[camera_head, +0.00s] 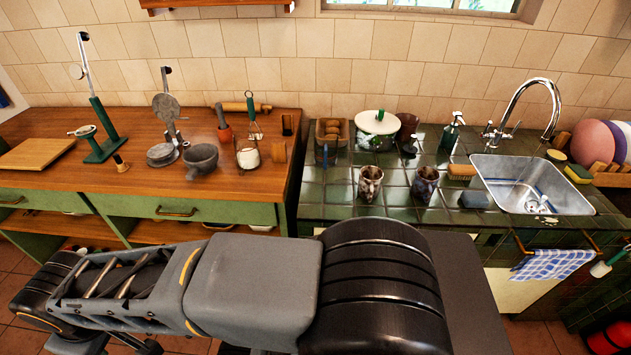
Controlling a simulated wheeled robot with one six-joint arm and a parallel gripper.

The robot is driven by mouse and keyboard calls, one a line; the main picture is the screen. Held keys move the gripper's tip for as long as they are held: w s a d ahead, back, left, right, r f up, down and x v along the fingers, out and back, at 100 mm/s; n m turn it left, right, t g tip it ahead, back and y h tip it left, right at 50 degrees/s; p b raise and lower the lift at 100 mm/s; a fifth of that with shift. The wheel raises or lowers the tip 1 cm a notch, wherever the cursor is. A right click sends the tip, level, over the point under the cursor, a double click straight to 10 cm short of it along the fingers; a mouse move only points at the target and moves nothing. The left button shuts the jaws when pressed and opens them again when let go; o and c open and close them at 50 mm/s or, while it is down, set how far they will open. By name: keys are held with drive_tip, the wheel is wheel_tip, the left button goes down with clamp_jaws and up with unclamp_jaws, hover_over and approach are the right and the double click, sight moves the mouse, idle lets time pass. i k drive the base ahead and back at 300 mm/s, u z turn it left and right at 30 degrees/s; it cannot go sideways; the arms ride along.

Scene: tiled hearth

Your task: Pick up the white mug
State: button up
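Two mug-like vessels stand upright on the dark green tiled counter (325,200). The left one is a pale mug (370,183) with dark patches, the lightest mug-shaped thing in view. The right one is a darker mottled mug (424,186), a small gap away. No plain white mug can be made out. My arm crosses the lower foreground in front of the counters, apart from both vessels. My gripper is not in view, so its opening and whatever it may hold are hidden.
Behind the mugs are a lidded pot (377,126), a brown box (331,132) and a dark brown vessel (407,128). A brush (462,170) and sink (530,185) lie right. The wooden counter (110,190) at left holds a grey mortar (201,157) and utensil stands.

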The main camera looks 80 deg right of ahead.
sight(371, 177)
drive_tip(key=i, duration=0.5)
drive_tip(key=z, duration=3.65)
drive_tip(key=i, duration=0.5)
drive_tip(key=z, duration=0.05)
